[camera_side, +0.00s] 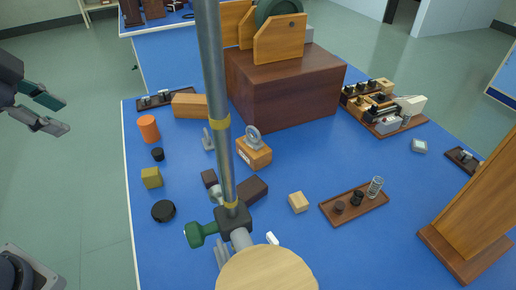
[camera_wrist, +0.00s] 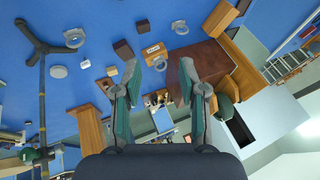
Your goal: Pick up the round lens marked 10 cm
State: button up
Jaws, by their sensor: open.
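A round lens in a grey ring (camera_side: 253,137) stands upright on a small wooden block (camera_side: 254,155) with a pale label, near the middle of the blue table. The label is too small to read. In the wrist view a labelled wooden block (camera_wrist: 153,50) shows beyond my fingertips. Two grey ring-shaped pieces (camera_wrist: 180,27) and (camera_wrist: 75,38) also lie in that view; I cannot tell their markings. My gripper (camera_side: 65,116) is open and empty at the far left of the side view, off the table's left edge and well apart from the lens. It also shows in the wrist view (camera_wrist: 160,76).
A metal pole (camera_side: 216,90) with a green knob (camera_side: 201,233) stands in front of the block. A large dark wooden box (camera_side: 285,90) is behind it. An orange cylinder (camera_side: 149,128) and small blocks stand on the left.

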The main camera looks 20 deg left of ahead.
jog(key=w+d+f+m+g, duration=0.1)
jog(key=w+d+f+m, duration=0.1)
jog(key=w+d+m, duration=0.5)
jog(key=m+g+h, duration=0.1)
jog(key=m+g, duration=0.5)
jog(key=m, duration=0.5)
send_over(222, 246)
jog(key=w+a, duration=0.1)
jog(key=w, duration=0.1)
notch_tip(222, 246, down, 17)
jog(key=f, duration=0.3)
jog(key=s+f, duration=0.1)
jog(key=f, duration=0.3)
jog(key=s+d+f, duration=0.1)
jog(key=f, duration=0.2)
jog(key=shift+f, duration=0.35)
jog(key=shift+s+f, duration=0.2)
jog(key=shift+f, duration=2.8)
jog(key=shift+a, duration=0.1)
grip_shut()
